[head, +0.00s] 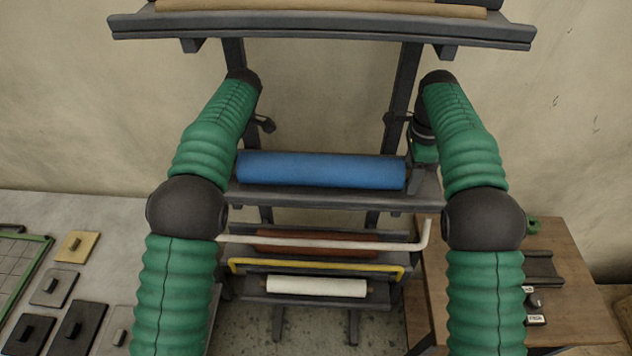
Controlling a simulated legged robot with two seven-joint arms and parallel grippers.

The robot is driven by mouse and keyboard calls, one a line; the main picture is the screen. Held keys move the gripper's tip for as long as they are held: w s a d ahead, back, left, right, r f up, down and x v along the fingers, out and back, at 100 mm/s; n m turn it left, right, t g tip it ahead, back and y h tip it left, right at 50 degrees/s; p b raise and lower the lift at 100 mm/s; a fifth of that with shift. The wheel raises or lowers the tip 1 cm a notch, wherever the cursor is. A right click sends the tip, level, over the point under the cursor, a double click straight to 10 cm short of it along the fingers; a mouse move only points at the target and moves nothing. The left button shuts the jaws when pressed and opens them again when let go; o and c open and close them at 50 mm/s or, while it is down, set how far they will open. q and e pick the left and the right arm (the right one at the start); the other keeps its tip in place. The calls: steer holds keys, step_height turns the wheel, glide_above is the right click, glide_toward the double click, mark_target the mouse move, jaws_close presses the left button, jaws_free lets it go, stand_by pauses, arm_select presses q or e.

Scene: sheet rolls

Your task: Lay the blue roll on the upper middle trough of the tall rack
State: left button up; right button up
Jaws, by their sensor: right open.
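The tall rack (322,199) stands against the wall in front of me, with several troughs one above another. The blue roll (320,170) lies level along the trough below the top shelf, and no gap shows between roll and trough. My right gripper (417,176) points down just beyond the roll's right end; it is open, and its fingers are small and partly hidden by my arm.
A brown roll (320,8) lies on the top shelf. A white roll (316,287) is lowest. Tables stand left (110,225) and right (575,300).

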arm_select(q)
steer(key=v, duration=0.6)
steer(key=shift+w+d, duration=0.15)
steer(key=shift+d, duration=0.1)
arm_select(e)
steer(key=shift+d, duration=0.4)
arm_select(q)
steer(key=shift+r, duration=0.15)
arm_select(e)
steer(key=shift+w+r, duration=0.1)
steer(key=shift+r, duration=0.25)
arm_select(q)
steer(key=shift+a, duration=0.35)
arm_select(e)
step_height(320, 180, up, 6)
steer(key=shift+w+a+f, duration=0.15)
arm_select(q)
steer(key=shift+d, duration=0.1)
arm_select(e)
steer(key=shift+r, duration=0.4)
arm_select(q)
steer(key=shift+d, duration=0.1)
arm_select(e)
steer(key=shift+d, duration=0.2)
